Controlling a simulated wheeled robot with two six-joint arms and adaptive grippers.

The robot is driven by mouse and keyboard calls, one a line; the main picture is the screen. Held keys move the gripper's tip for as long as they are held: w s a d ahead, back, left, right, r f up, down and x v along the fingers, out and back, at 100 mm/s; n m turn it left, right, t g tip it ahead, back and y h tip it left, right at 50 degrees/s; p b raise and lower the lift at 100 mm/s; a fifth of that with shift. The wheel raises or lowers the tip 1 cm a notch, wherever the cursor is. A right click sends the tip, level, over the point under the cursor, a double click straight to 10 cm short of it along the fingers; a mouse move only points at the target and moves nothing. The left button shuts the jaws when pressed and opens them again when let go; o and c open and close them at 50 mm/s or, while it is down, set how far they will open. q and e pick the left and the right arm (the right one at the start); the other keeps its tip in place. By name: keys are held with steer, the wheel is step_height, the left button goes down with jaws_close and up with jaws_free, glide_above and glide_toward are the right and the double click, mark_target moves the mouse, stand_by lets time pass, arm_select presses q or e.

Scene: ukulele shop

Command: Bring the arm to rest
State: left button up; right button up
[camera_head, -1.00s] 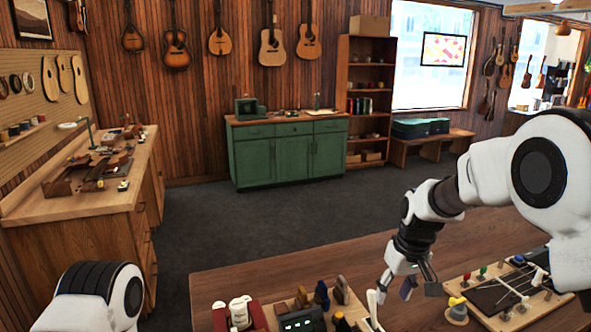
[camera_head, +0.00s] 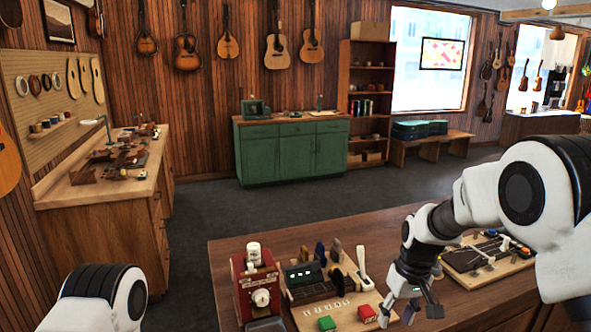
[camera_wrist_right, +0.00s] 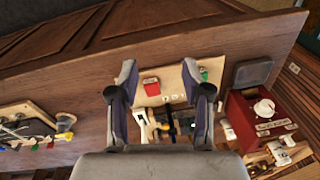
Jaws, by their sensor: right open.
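My right arm comes in from the right in the head view, bent downward. My right gripper (camera_head: 410,308) hangs over the workbench (camera_head: 330,237), fingers spread. In the head view, it is just right of a red block (camera_head: 367,313). In the right wrist view the gripper (camera_wrist_right: 159,68) shows two spread dark fingers with nothing held between them. Behind the gap lie the red block (camera_wrist_right: 151,81) and a pale board. My left gripper is out of the picture; only a link of my left arm shows at lower left.
A red box with a dial (camera_head: 258,293) stands at the bench's left. Beside it are a tool rack (camera_head: 310,278) and a green block (camera_head: 326,323). A jig with a dark fretboard (camera_head: 480,255) lies right of the gripper. A green cabinet (camera_head: 290,150) stands beyond open floor.

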steer(key=s+d+f+g+b, duration=0.1)
steer(key=s+f+g+b, duration=0.2)
steer(key=s+f, duration=0.85)
steer(key=s+d+f+g+b, duration=0.1)
steer(key=s+f+g+b, duration=0.15)
steer(key=s+f, duration=0.9)
steer(key=s+d+f+m+t+h+b, duration=0.1)
steer(key=s+d+f+m+t+b, duration=0.15)
steer(key=s+f, duration=1.2)
arm_select(q)
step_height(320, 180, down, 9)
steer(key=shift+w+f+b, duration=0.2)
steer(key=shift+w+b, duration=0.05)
steer(key=shift+b, duration=0.1)
arm_select(e)
steer(key=w+t, duration=0.1)
steer(key=w+r, duration=0.1)
steer(key=w+t, duration=0.1)
steer(key=w, duration=0.1)
steer(key=shift+w+a+r+t, duration=0.1)
steer(key=shift+a+r+t, duration=0.05)
steer(key=shift+a+t, duration=0.15)
